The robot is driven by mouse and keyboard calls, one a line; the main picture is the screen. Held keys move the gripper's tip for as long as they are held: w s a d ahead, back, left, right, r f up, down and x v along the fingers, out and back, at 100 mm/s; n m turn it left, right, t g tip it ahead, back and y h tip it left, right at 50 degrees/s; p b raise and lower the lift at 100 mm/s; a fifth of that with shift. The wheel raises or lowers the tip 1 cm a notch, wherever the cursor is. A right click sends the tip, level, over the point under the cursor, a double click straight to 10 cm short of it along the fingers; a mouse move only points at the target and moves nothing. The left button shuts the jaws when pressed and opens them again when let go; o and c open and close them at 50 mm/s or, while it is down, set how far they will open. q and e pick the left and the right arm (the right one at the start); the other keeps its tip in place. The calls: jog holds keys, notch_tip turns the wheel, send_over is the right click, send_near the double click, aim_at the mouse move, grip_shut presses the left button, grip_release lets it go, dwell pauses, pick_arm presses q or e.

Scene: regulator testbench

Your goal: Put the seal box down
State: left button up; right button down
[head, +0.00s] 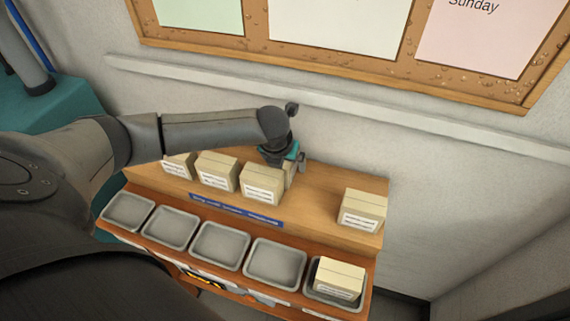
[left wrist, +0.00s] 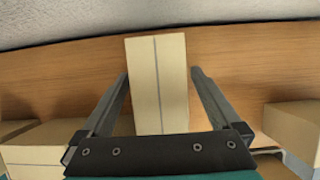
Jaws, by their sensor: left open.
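A pale cardboard box (left wrist: 157,85) with a seam along its top stands on the wooden shelf between the fingers of my left gripper (left wrist: 159,74). The fingers are open, with a visible gap on each side of the box. I take it to be the seal box, but no label on it is readable. In the head view my left gripper (head: 290,163) is low over the shelf, and only a strip of this box (head: 291,177) shows behind a neighbouring box (head: 262,184). My right gripper is in neither view.
Similar labelled boxes stand left (head: 217,172) and right (head: 361,211) on the shelf (head: 318,205), with bare wood between. A lower row holds several empty grey trays (head: 220,246); the rightmost contains a box (head: 338,279). The wall (head: 450,190) is close behind.

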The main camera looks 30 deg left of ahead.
pick_arm(q)
grip_shut()
dwell(0.8)
jog(key=shift+r, duration=0.1)
